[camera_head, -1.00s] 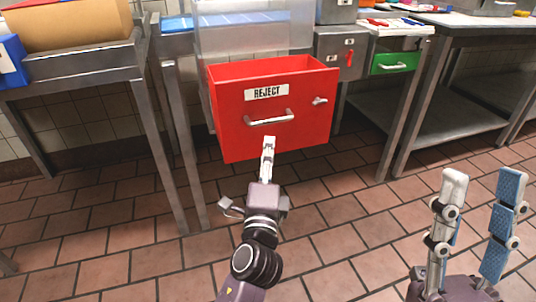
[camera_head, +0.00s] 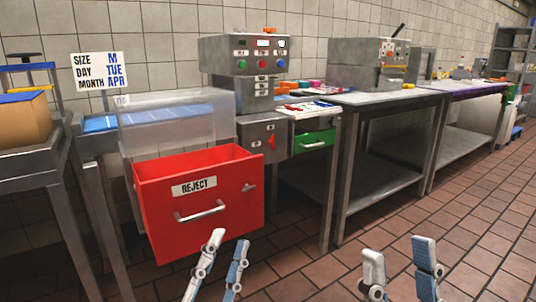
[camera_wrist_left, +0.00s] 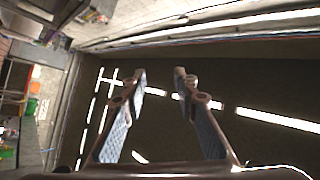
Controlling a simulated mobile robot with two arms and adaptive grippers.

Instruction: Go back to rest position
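My left gripper (camera_head: 226,262) is at the bottom centre of the head view, in front of the red REJECT drawer (camera_head: 160,222) and apart from its handle. Its two fingers stand apart with nothing between them. In the left wrist view the left gripper (camera_wrist_left: 160,78) also shows open and empty, pointing toward a dark surface with bright light strips. My right gripper (camera_head: 398,256) is at the bottom right of the head view, fingers upright, spread and empty, over the tiled floor. The drawer is pulled out and open at the top.
A blue conveyor (camera_head: 100,122) with a clear cover (camera_head: 158,128) stands behind the drawer. A machine with buttons (camera_head: 258,66), a green drawer (camera_head: 314,142) and metal tables (camera_head: 388,97) run along the wall. A cardboard box (camera_head: 24,122) is at the left. The tiled floor (camera_head: 455,235) at right is clear.

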